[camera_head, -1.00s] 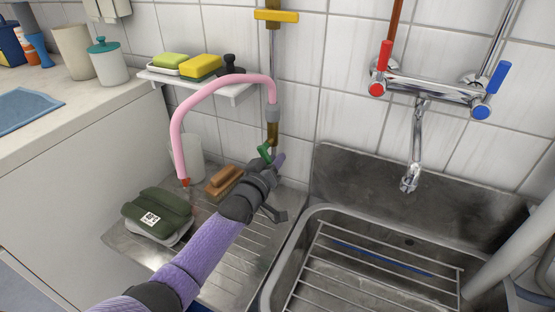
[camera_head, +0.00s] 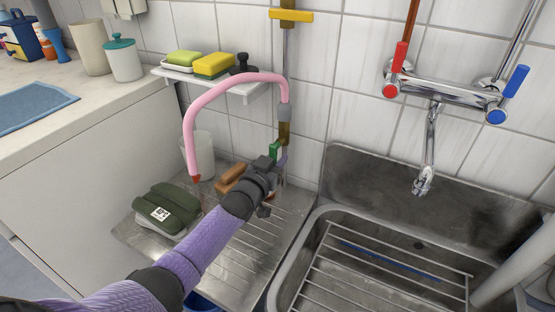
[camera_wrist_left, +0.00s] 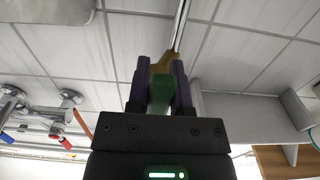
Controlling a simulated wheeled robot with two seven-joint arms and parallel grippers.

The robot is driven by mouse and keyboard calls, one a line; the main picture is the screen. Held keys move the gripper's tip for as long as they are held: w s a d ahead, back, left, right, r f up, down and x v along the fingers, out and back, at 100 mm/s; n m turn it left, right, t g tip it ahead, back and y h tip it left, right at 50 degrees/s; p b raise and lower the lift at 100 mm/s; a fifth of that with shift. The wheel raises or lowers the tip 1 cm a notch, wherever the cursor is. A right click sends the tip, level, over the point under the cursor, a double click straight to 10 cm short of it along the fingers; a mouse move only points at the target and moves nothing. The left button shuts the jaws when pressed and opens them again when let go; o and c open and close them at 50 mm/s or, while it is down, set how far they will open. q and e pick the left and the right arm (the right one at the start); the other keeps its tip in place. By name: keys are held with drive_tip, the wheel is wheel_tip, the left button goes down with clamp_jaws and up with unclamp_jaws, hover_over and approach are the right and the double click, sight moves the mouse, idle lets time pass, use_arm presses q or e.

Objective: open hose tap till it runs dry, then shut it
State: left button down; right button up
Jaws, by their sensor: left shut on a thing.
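The hose tap is a brass body (camera_head: 284,132) on the wall pipe, with a small green handle (camera_head: 275,150) at its lower end. A pink hose (camera_head: 191,130) runs from its grey collar, arches left and hangs with its red tip (camera_head: 196,178) over the drainboard. I see no water at the tip. My left gripper (camera_head: 279,160) is at the green handle. In the left wrist view its two fingers (camera_wrist_left: 161,92) are shut on the green handle (camera_wrist_left: 168,88), with the brass body (camera_wrist_left: 156,65) beyond. My right gripper is out of view.
Below are a drainboard (camera_head: 235,262) with a green bundle (camera_head: 168,207) and a brown brush (camera_head: 230,178), and a white cup (camera_head: 197,153). A shelf (camera_head: 240,90) holds sponges. A yellow-handled valve (camera_head: 291,15) is above. A sink (camera_head: 312,235) and mixer tap (camera_head: 440,92) lie right.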

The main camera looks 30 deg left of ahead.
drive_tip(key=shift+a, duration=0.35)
use_arm(q)
drive_tip(key=c, duration=0.5)
unclamp_jaws()
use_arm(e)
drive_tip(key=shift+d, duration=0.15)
use_arm(q)
drive_tip(key=shift+s, duration=0.1)
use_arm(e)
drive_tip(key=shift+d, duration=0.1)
use_arm(q)
drive_tip(key=s+p, duration=0.2)
drive_tip(key=s, duration=0.1)
drive_tip(key=s+p, duration=0.1)
drive_tip(key=s, duration=0.2)
drive_tip(key=s+p, duration=0.2)
drive_tip(key=s, duration=0.1)
drive_tip(key=shift+s+d+p, duration=0.3)
drive_tip(key=shift+s+p, duration=0.05)
drive_tip(key=shift+s, duration=0.05)
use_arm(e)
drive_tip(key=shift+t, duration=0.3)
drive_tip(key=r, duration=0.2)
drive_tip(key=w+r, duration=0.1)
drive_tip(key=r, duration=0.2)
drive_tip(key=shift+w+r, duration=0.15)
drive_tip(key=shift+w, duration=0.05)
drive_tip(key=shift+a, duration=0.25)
